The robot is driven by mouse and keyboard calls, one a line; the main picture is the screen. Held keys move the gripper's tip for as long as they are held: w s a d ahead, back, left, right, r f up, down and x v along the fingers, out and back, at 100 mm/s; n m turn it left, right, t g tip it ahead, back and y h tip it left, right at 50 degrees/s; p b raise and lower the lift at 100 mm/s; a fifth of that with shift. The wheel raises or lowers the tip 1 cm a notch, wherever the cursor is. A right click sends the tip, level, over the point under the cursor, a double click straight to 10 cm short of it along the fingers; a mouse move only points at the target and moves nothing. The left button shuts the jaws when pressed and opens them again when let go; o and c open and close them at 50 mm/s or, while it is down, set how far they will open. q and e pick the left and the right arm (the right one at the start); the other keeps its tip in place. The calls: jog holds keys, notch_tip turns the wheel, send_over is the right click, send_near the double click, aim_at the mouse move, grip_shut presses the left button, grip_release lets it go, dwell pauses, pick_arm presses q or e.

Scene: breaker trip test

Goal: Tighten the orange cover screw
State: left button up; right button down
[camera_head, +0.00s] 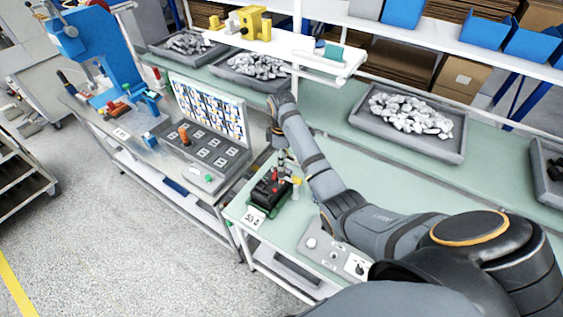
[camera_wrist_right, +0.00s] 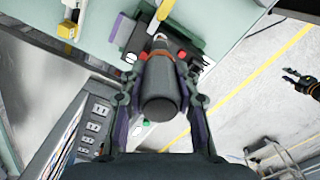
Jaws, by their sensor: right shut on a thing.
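My right gripper (camera_head: 282,158) reaches down over a black breaker fixture (camera_head: 262,194) with red parts, on the near left end of the pale green bench. In the right wrist view the right gripper (camera_wrist_right: 160,92) is shut on a dark grey cylindrical tool with an orange ring (camera_wrist_right: 160,98), which looks like a screwdriver. The tool points at the black fixture (camera_wrist_right: 130,42). My left gripper (camera_wrist_right: 300,82) shows small at the right of the wrist view, open and empty.
A grey control box (camera_head: 325,250) sits right of the fixture. A side cart holds a board of slots (camera_head: 208,150) and a blue press (camera_head: 95,50). Trays of metal parts (camera_head: 408,112) line the back. The green bench between has free room.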

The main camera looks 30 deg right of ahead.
jog(key=shift+r, duration=1.4)
